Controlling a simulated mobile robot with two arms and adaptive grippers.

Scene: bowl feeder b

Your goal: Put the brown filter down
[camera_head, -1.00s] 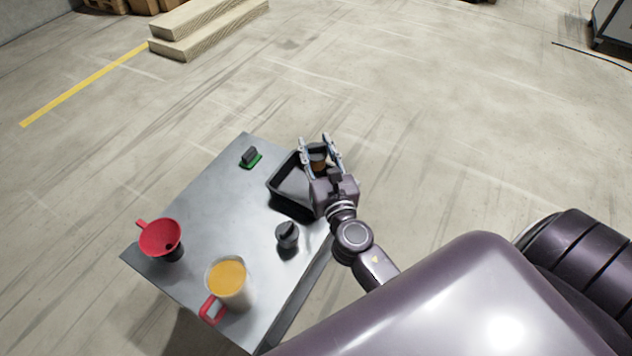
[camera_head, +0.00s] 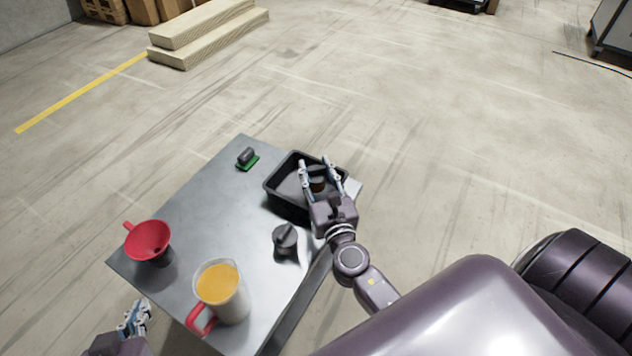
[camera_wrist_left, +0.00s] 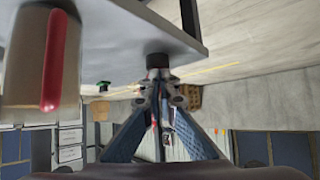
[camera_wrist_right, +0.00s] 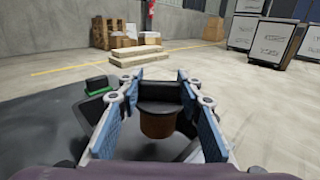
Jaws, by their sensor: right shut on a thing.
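The brown filter (camera_head: 317,184) is between the fingers of my right gripper (camera_head: 322,172), over the black tray (camera_head: 283,204). In the right wrist view the filter (camera_wrist_right: 157,124) has a brown body and a dark upper part, with my right gripper (camera_wrist_right: 158,88) shut on it from both sides. I cannot tell whether its underside touches the tray floor. My left gripper (camera_head: 136,316) is off the table's near left edge, empty. In the left wrist view the tips of my left gripper (camera_wrist_left: 160,92) are close together.
On the grey table (camera_head: 200,215) stand a red funnel (camera_head: 148,238), a jug of orange liquid (camera_head: 222,290) with a red handle, a dark grey knobbed part (camera_head: 285,238) and a green-based block (camera_head: 247,158). The table's middle is clear.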

